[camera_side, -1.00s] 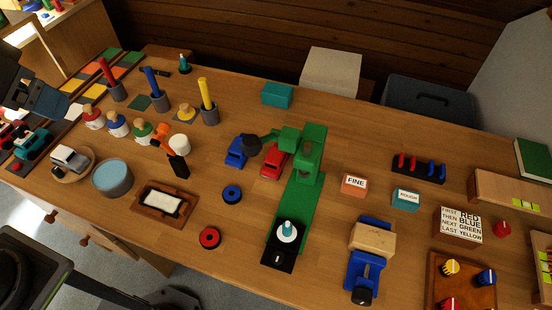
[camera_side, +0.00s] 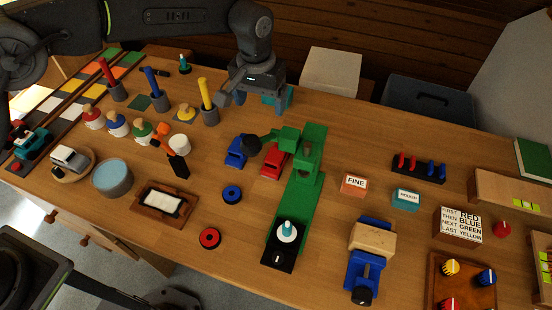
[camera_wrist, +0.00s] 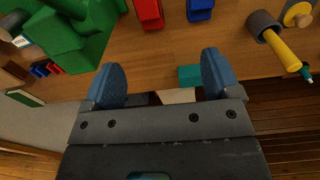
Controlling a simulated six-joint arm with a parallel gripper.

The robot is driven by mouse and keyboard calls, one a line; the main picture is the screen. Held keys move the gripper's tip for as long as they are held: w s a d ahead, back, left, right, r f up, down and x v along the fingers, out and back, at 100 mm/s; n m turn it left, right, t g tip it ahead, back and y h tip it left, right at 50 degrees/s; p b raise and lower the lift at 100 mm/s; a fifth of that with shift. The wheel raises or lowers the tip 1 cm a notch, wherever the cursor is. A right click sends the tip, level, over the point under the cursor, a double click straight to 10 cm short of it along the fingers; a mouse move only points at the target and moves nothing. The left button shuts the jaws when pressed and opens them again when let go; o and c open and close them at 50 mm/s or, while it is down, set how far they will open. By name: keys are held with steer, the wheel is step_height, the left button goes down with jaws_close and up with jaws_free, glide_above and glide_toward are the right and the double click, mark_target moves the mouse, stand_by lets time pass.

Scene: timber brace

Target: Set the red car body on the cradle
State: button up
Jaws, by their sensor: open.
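The red car body (camera_side: 274,163) lies on the table just left of the green press (camera_side: 305,170). In the wrist view the red body (camera_wrist: 149,12) is at the top edge, partly cut off. A blue car body (camera_side: 237,152) lies beside it, and the blue body (camera_wrist: 200,8) also shows in the wrist view. My gripper (camera_side: 257,99) is open and empty, above the back of the table near a teal block (camera_side: 270,98). In the wrist view my gripper (camera_wrist: 160,78) has its blue fingers spread apart, away from the red body. I cannot tell which thing is the cradle.
A yellow-handled tool in a grey holder (camera_side: 208,100) stands left of my gripper. A white box (camera_side: 331,72) is behind. Bare table lies right of the teal block.

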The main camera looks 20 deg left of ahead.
glide_above(274, 157)
step_height(274, 157, down, 5)
steer(key=shift+g, duration=0.3)
step_height(274, 157, down, 14)
steer(key=shift+r, duration=0.2)
steer(key=c, duration=1)
